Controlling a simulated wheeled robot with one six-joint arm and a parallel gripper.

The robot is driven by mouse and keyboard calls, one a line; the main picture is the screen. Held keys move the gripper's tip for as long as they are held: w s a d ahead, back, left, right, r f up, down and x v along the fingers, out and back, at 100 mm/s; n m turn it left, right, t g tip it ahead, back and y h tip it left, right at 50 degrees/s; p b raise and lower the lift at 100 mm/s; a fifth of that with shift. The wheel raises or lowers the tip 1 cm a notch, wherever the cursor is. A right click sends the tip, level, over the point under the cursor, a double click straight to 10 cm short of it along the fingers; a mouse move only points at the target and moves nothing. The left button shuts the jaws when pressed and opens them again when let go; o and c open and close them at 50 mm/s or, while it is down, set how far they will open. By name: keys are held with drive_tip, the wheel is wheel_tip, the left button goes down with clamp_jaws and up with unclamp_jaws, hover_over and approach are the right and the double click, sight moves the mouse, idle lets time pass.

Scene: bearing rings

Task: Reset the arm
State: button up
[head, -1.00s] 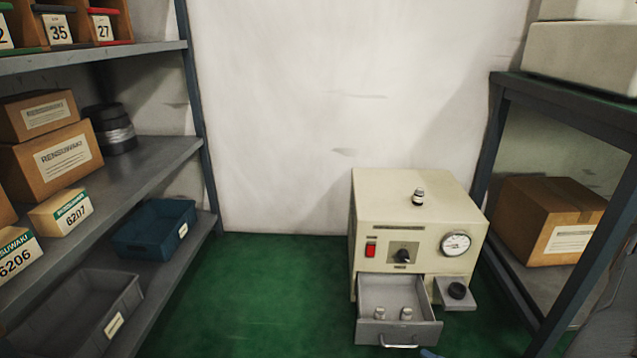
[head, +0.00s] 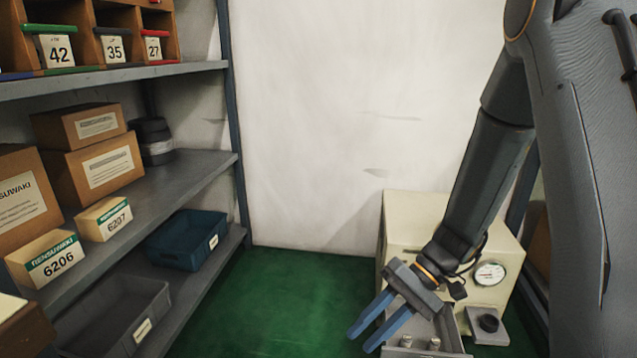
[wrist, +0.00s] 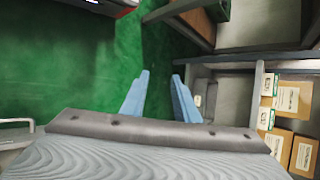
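My gripper (head: 357,343) is in the lower right of the head view, in front of the cream machine (head: 402,213). Its two blue fingers stand apart with nothing between them. In the wrist view the fingers (wrist: 160,82) are also apart, with green floor and part of a shelf beyond. My arm comes down from the upper right and hides much of the machine's top and front. The machine's drawer (head: 452,330) is open, with small metal pieces (head: 434,343) in it.
A shelf unit (head: 200,168) on the left holds cartons, a blue bin (head: 186,240) and a grey bin (head: 110,318). Green floor (head: 290,300) between shelf and machine is clear.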

drive_tip(key=s+a+r+n+t+h, duration=0.2)
drive_tip(key=s+a+r+n+h, duration=0.2)
drive_tip(key=s+a+r, duration=0.35)
drive_tip(key=s+a+r+n+t+h, duration=0.2)
drive_tip(key=s+a+r+n+h, duration=0.15)
drive_tip(key=s+r, duration=0.6)
drive_tip(key=d+r+m+p, duration=0.2)
drive_tip(key=d+r+p, duration=0.4)
drive_tip(key=r+p, duration=0.3)
drive_tip(key=d+r+m+h+p, duration=0.1)
drive_tip(key=d+r+m+p, duration=0.2)
drive_tip(key=d+r+p, duration=0.4)
drive_tip(key=d+r+m+p, duration=0.2)
drive_tip(key=d+r+p, duration=0.5)
drive_tip(key=p, duration=1.5)
wheel_tip(320, 180, up, 6)
drive_tip(key=shift+w+d+f+h, duration=0.15)
drive_tip(key=shift+w+d+h, duration=0.1)
drive_tip(key=shift+h, duration=0.1)
drive_tip(key=shift+o, duration=0.4)
drive_tip(key=shift+a, duration=0.1)
